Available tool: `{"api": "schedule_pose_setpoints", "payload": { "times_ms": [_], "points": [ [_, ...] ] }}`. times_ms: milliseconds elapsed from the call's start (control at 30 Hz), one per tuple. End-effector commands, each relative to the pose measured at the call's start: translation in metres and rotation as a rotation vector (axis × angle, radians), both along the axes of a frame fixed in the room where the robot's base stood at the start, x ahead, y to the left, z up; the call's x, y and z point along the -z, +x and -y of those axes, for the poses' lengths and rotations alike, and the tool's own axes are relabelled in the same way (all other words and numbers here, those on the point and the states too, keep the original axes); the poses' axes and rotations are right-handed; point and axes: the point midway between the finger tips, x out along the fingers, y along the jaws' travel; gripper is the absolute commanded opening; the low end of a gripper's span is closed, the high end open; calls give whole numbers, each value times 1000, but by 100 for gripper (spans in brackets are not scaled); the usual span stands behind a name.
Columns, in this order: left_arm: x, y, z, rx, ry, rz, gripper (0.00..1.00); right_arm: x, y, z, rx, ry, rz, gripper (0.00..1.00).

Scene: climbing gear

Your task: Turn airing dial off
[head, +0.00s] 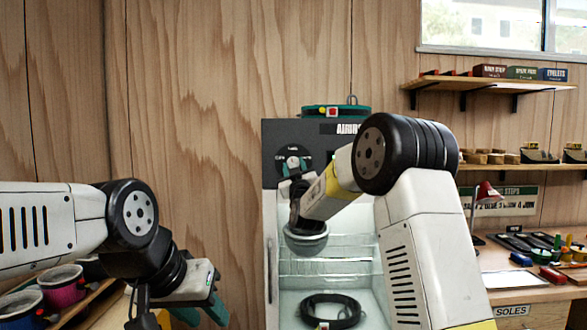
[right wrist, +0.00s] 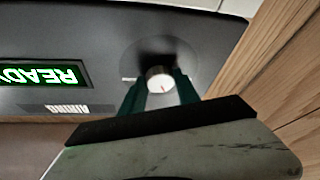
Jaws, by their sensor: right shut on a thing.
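The airing dial (head: 293,162) is a round dark dial with a pale knob on the upper front panel of the airing cabinet (head: 270,240).
A green display (right wrist: 42,74) reads READY, upside down in the right wrist view. A dark coil (head: 330,310) lies inside the cabinet. Cups (head: 62,285) stand at lower left. A workbench (head: 520,285) with a red lamp (head: 488,192) and tools is at right, under shelves.

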Motion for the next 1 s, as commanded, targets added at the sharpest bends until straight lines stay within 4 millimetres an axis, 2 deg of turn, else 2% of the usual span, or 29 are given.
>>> {"api": "schedule_pose_setpoints", "payload": {
  "times_ms": [600, 1000],
  "points": [
    [0, 0, 0, 0, 0, 0, 36, -3, 0, 4, -1, -555, -1, 0],
    [0, 0, 0, 0, 0, 0, 36, -3, 0, 4, -1, -749, -2, 0]
  ]
}}
